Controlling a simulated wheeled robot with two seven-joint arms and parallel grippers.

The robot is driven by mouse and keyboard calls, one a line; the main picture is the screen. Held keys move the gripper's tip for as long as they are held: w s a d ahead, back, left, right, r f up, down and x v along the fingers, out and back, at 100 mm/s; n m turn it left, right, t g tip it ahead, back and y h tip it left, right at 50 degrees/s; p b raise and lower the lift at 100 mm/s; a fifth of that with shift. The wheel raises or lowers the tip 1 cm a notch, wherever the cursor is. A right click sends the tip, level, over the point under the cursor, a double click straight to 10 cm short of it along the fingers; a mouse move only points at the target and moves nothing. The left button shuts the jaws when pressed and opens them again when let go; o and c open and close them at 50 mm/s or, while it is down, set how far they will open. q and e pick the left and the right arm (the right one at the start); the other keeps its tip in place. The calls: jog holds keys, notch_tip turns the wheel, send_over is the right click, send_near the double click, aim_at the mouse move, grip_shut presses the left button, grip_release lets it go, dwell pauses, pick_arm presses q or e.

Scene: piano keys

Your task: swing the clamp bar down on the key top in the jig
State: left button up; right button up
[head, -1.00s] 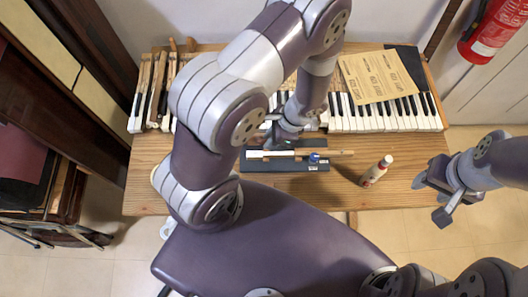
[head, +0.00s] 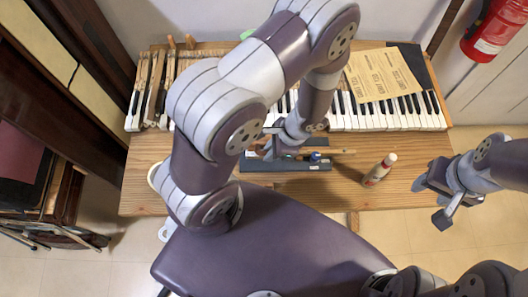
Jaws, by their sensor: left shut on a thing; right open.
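The dark jig (head: 300,165) lies on the wooden bench in front of the keyboard. A wooden key stick (head: 343,152) runs out of its right side, and a small blue part (head: 315,156) sits on it. The white key top is mostly hidden by my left gripper, with only a pale bit showing at its left. My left gripper (head: 275,153) is low over the left-middle of the jig, shut on the clamp bar, which is hardly visible behind the fingers. My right gripper (head: 430,203) is open and empty, off the bench's right edge.
Loose key sticks (head: 152,90) lie at the left. The bench front right (head: 340,190) is clear.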

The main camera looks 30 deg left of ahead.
pick_arm(q)
jog(key=shift+s+d+f, duration=0.15)
jog(key=shift+s+f, duration=0.1)
jog(key=shift+f, duration=0.05)
jog(key=shift+s+d+f+b, duration=0.15)
jog(key=shift+s+f+b, duration=0.1)
jog(key=shift+f+b, duration=0.3)
jog(key=shift+s+d+f+b, duration=0.15)
jog(key=shift+s+f+b, duration=0.05)
jog(key=shift+f+b, duration=0.35)
jog(key=shift+s+d+f+b, duration=0.1)
jog(key=shift+s+f+b, duration=0.05)
jog(key=shift+f+b, duration=0.35)
jog(key=shift+s+d+f+b, duration=0.1)
jog(key=shift+f+b, duration=0.3)
jog(key=shift+f, duration=0.1)
jog(key=o, duration=0.7)
jog(key=shift+r, duration=0.1)
